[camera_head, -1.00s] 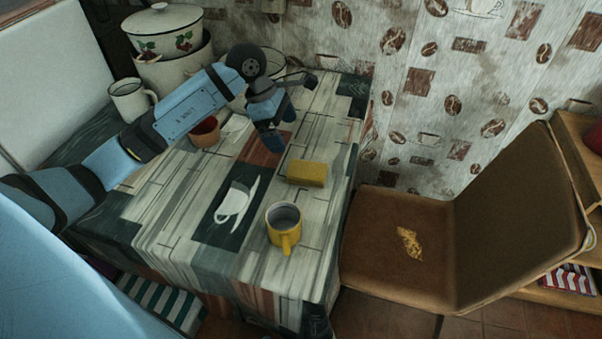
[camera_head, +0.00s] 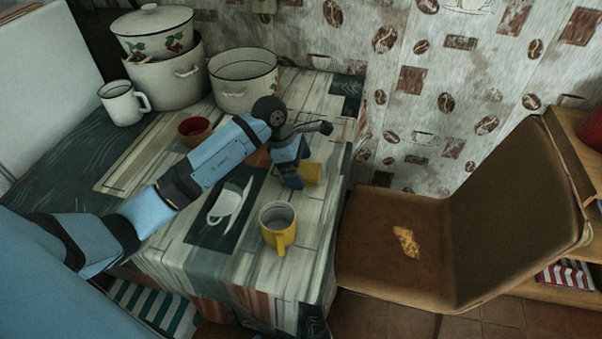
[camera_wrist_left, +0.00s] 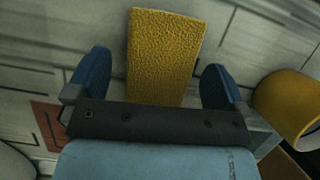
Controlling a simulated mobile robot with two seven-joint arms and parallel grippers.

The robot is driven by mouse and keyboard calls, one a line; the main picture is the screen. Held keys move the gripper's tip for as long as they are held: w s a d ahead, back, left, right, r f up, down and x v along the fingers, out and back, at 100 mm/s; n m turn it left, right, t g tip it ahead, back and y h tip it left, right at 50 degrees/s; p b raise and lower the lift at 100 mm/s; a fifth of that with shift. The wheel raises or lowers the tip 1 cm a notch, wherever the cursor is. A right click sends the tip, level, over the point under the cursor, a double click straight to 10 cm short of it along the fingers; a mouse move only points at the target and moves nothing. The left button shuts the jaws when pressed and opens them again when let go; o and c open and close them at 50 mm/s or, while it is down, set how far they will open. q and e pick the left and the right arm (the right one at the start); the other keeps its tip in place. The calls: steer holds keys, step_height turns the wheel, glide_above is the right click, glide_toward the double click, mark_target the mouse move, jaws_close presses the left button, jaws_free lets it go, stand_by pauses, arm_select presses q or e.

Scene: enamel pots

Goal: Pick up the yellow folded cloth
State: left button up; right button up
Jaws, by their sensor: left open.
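The yellow folded cloth (camera_head: 313,173) lies on the table near its right edge, partly hidden behind my left gripper in the head view. My left gripper (camera_head: 294,183) is just at the cloth's left side in that view. In the left wrist view the cloth (camera_wrist_left: 162,55) is a textured yellow block extending between the two blue fingers of the left gripper (camera_wrist_left: 155,85). The fingers stand open, with a gap on each side of the cloth. My right gripper is in neither view.
A yellow mug (camera_head: 277,228) stands close by, nearer the table's front; it also shows in the wrist view (camera_wrist_left: 290,105). A red bowl (camera_head: 195,131), a white mug (camera_head: 122,104) and enamel pots (camera_head: 243,82) stand farther back. A brown chair (camera_head: 385,245) is at the right.

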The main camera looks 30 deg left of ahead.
arm_select(q)
steer(key=shift+f, duration=0.45)
stand_by(0.3)
steer(key=shift+d, duration=0.1)
steer(key=c, duration=1)
